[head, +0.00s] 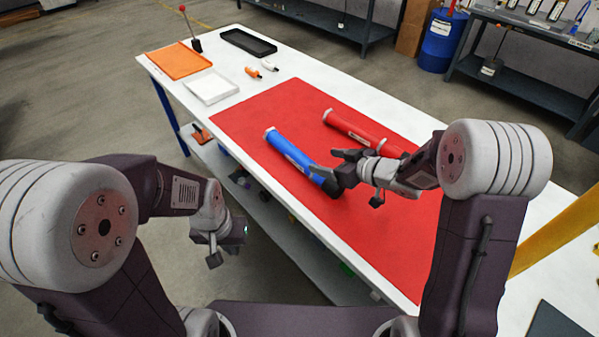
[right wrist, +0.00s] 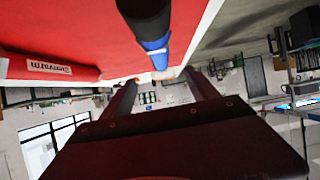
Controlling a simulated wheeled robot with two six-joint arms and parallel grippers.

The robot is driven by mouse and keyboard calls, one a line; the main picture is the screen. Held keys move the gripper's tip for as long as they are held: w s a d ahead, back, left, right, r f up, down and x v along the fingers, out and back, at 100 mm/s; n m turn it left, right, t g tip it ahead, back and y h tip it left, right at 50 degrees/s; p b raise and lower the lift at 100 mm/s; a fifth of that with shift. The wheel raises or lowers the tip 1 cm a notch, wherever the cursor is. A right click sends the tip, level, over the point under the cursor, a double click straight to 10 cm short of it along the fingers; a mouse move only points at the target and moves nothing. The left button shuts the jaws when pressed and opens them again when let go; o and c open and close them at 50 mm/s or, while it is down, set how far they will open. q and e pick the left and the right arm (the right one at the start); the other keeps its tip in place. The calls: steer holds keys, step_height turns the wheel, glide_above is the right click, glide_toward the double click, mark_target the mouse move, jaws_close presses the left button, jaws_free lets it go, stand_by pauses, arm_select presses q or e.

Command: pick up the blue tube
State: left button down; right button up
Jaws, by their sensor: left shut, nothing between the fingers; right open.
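The blue tube (head: 290,152) lies on the red mat (head: 250,115), with a pale cap at its far end and a black part at its near end. My right gripper (head: 325,162) is open beside the black end, partly covering it; I cannot tell whether they touch. In the right wrist view the blue tube (right wrist: 157,52) shows beyond the open right fingers (right wrist: 160,85), with nothing held between them. My left gripper (head: 240,232) is shut and empty, off the table's left edge and well away from the tube.
A red tube (head: 350,127) lies behind the blue one, partly hidden by my right arm. An orange tray (head: 178,61), a white tray (head: 211,87) and a black tray (head: 248,42) stand at the table's far end, with small bottles (head: 268,66) nearby. The mat's near part is clear.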

mark_target(307, 160)
steer(key=f, duration=0.1)
steer(key=f+b, duration=0.1)
steer(key=f, duration=0.1)
steer(key=shift+w+a+f, duration=0.1)
steer(key=shift+w+a, duration=0.1)
steer(key=shift+w, duration=0.15)
steer(key=shift+d, duration=0.1)
steer(key=b+x, duration=0.1)
steer(key=x, duration=0.2)
steer(key=shift+w+a+f, duration=0.15)
steer(key=shift+w+a, duration=0.05)
steer(key=shift+a, duration=0.1)
steer(key=shift+w+a+f+b, duration=0.15)
steer(key=shift+a+f+b, duration=0.05)
steer(key=shift+b, duration=0.1)
steer(key=b+x, duration=0.1)
steer(key=x, duration=0.3)
steer(key=shift+w+a, duration=0.15)
steer(key=shift+a, duration=0.1)
arm_select(q)
steer(key=f, duration=0.4)
steer(key=shift+w+a+f, duration=0.15)
steer(key=shift+w+a, duration=0.1)
steer(key=shift+w, duration=0.05)
arm_select(e)
steer(key=shift+d, duration=0.1)
steer(key=shift+r, duration=0.1)
jaws_close()
